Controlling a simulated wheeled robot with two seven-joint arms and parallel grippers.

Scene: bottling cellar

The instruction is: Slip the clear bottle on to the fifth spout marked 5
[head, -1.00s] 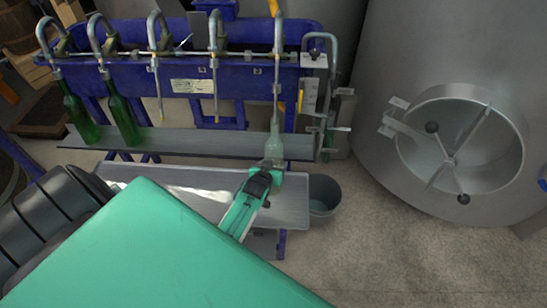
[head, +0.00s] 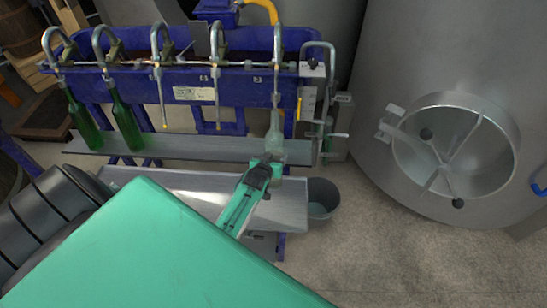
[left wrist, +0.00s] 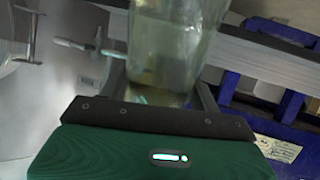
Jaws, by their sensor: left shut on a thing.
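The clear bottle (head: 274,136) stands roughly upright, its neck right at the lower end of the fifth spout (head: 277,84), the rightmost one. I cannot tell for sure whether the spout's tip is inside the neck. My left gripper (head: 264,168) is shut on the clear bottle near its lower part. In the left wrist view the bottle (left wrist: 168,48) rises between the fingers, its lower glass pale and see-through. My right gripper is not in view.
Two green bottles (head: 82,122) hang at the leftmost spouts; the third and fourth spouts are empty. A grey shelf (head: 190,148) runs behind my gripper, with a metal tray (head: 170,183) below. A grey bucket (head: 321,197) and large steel tank (head: 460,60) stand right.

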